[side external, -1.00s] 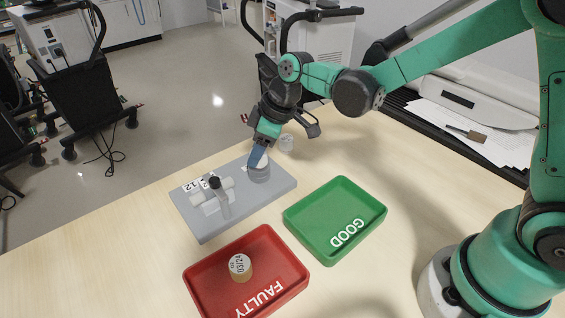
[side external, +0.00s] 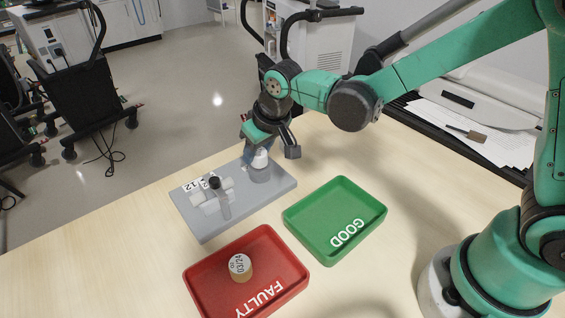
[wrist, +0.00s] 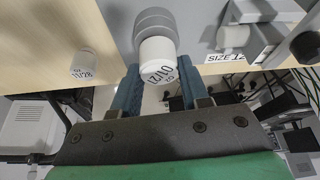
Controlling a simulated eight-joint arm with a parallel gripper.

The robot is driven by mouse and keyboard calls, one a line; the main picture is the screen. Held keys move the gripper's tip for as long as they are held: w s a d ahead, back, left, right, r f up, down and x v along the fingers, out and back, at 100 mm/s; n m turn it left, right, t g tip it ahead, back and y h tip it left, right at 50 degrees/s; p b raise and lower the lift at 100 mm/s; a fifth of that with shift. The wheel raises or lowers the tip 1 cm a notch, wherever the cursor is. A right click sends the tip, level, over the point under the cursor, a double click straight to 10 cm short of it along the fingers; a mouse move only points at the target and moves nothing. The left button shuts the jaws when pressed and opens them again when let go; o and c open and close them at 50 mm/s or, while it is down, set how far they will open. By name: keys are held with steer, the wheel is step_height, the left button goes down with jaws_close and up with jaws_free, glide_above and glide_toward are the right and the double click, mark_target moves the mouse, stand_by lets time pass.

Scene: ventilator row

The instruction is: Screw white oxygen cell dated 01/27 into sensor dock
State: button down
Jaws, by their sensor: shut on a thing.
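The white oxygen cell dated 01/27 (wrist: 158,57) sits at the mouth of the grey round sensor dock (wrist: 153,19) in the wrist view. In the side view the dock (side external: 260,173) stands on the far right part of a grey plate (side external: 228,222), with the white cell (side external: 260,160) upright at its top. My gripper (wrist: 160,82) is shut on this cell from above, one blue finger on each side. How deep the cell is seated in the dock cannot be told.
A white cell dated 11/28 (wrist: 85,65) stands beside the plate; my gripper hides it in the side view. White fittings and a dark-topped post (side external: 217,190) stand on the plate. A green GOOD tray (side external: 376,222) is empty. A red FAULTY tray (side external: 205,292) holds a 03/24 cell (side external: 240,267).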

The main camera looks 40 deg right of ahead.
steer(key=m+h, duration=0.1)
steer(key=m, duration=0.3)
steer(key=shift+h, duration=0.3)
steer(key=c, duration=0.6)
jaws_free()
steer(key=shift+o, duration=0.2)
steer(key=n+y, duration=0.1)
steer(key=n, duration=0.3)
steer(key=shift+y, duration=0.3)
steer(key=n+y, duration=0.1)
steer(key=n, duration=0.3)
steer(key=shift+n+g+y, duration=0.3)
steer(key=shift+n+y, duration=0.1)
